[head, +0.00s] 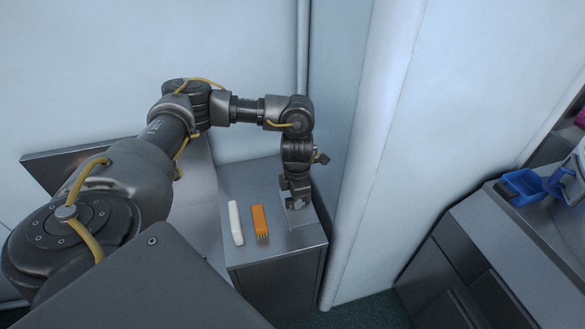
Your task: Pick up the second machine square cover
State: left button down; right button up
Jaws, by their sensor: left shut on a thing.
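My left gripper (297,201) points down over the right side of a small grey metal cabinet top. It is shut on a grey metal piece, which I take to be the square cover (302,217). The gripper hides part of this piece, and its grey blends with the cabinet top. The piece is at or just above the surface; I cannot tell which. My right gripper is not in view.
A pale wall column (375,160) stands close on the right. Blue bins (522,187) sit on a far-right counter.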

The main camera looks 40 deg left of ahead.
pick_arm(q)
jog(key=s+d+r, duration=0.3)
jog(key=s+d, duration=0.2)
jog(key=d, duration=0.2)
jog(key=shift+r, duration=0.3)
jog(key=s+d+r+m, duration=0.2)
jog(key=d+r+m, duration=0.1)
jog(key=m, duration=1.1)
jog(key=s+d+r+m, duration=0.1)
jog(key=d+r+m, duration=0.2)
jog(key=m, duration=1.2)
jog(key=shift+s+r, duration=0.4)
jog(key=shift+r, duration=0.45)
